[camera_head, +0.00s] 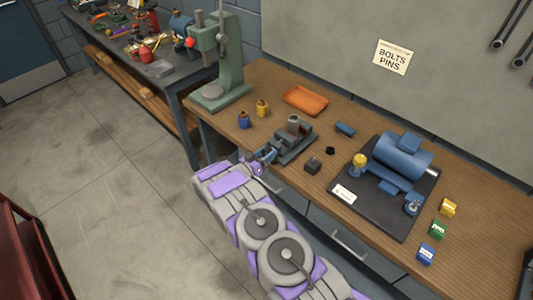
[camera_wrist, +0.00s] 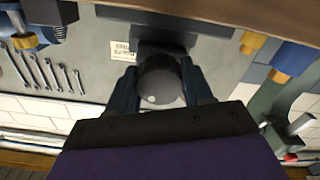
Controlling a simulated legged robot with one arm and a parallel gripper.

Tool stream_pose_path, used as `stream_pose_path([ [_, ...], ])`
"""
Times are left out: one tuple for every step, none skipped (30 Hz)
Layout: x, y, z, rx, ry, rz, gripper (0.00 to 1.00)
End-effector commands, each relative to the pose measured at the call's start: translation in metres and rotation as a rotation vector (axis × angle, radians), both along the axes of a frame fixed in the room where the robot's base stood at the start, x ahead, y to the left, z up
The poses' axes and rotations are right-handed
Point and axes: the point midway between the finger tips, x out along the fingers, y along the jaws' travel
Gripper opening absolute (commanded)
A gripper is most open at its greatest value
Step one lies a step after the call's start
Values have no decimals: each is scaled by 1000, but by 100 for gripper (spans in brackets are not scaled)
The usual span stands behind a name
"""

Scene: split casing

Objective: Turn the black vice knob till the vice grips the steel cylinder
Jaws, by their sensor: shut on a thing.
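The vice (camera_head: 292,143) is a dark grey block on the wooden bench, left of the middle of the bench top. The steel cylinder (camera_head: 293,122) stands upright at the vice, between its jaws as far as the head view shows. I cannot tell whether the jaws touch it. The black vice knob (camera_wrist: 160,82) is round, with a pale dot on its face, and fills the middle of the wrist view. My gripper (camera_head: 267,155) reaches the vice's near end in the head view. Its two blue fingers also show in the wrist view (camera_wrist: 161,90), closed on either side of the knob.
A blue motor casing (camera_head: 402,155) sits on a black mat to the right. A small dark block (camera_head: 313,166) lies near the vice. An orange tray (camera_head: 305,100) lies behind. A green press (camera_head: 228,60) stands far left.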

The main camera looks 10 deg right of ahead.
Motion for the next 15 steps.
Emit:
stream_pose_path([
  [1,3,-1,26,-32,8,20],
  [1,2,-1,43,-55,7,20],
  [1,2,-1,66,-86,6,20],
  [1,2,-2,83,-109,5,20],
  [1,2,-2,99,-132,6,20],
  [1,3,-2,122,-162,6,20],
  [1,3,-2,139,-186,6,20],
  [1,3,-2,155,-209,6,20],
  [1,3,-2,178,-239,7,20],
  [1,3,-2,195,-261,6,20],
  [1,2,-2,212,-285,6,20],
  [1,2,-2,234,-316,6,20],
  [1,2,-3,250,-338,6,20],
  [1,2,-3,267,-361,6,20],
  [1,2,-3,289,-392,6,20],
])
